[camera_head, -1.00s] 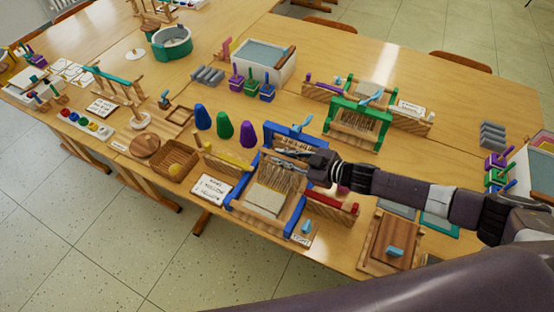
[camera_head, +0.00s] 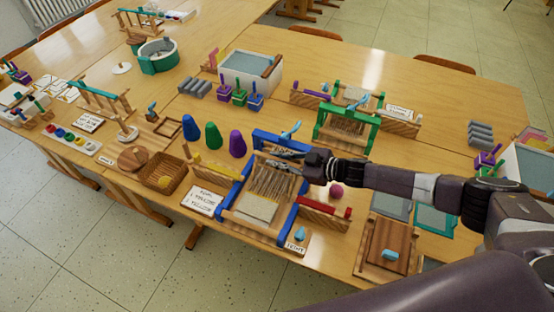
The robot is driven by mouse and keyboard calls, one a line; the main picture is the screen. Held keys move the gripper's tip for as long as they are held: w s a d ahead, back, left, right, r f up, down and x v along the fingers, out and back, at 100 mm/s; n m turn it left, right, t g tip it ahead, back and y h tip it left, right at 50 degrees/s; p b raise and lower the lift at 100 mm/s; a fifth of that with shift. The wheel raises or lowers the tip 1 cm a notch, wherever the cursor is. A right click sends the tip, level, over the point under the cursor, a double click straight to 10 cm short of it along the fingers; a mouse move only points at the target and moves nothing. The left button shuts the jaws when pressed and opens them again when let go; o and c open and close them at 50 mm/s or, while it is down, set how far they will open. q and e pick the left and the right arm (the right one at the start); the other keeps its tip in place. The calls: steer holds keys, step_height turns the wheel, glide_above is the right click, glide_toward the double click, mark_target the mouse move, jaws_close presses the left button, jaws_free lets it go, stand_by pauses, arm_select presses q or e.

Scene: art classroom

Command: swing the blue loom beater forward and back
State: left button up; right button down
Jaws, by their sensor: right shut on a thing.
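The blue loom (camera_head: 228,200) stands on the near table, with pale woven cloth at its front and tan warp threads behind. Its blue beater (camera_head: 268,138) shows as a crossbar above the threads, toward the back. My right gripper (camera_head: 272,159) reaches in from the right, over the warp threads just in front of this bar. It is shut on the beater, but the fingers and wrist hide the exact contact and part of the bar's right side. The beater's tilt is hard to judge. My left gripper is not in view.
A green loom (camera_head: 348,110) stands behind my right forearm. Blue, green and purple cones (camera_head: 213,136) stand left of the blue loom. A red shuttle (camera_head: 322,205) and a pink ball (camera_head: 336,191) lie to its right. A wicker basket (camera_head: 160,180) sits at left.

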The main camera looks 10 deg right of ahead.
steer(key=shift+w+d, duration=0.1)
steer(key=shift+d, duration=0.05)
steer(key=c, duration=2)
jaws_free()
steer(key=shift+f, duration=0.15)
steer(key=shift+o, duration=0.2)
steer(key=v, duration=1.2)
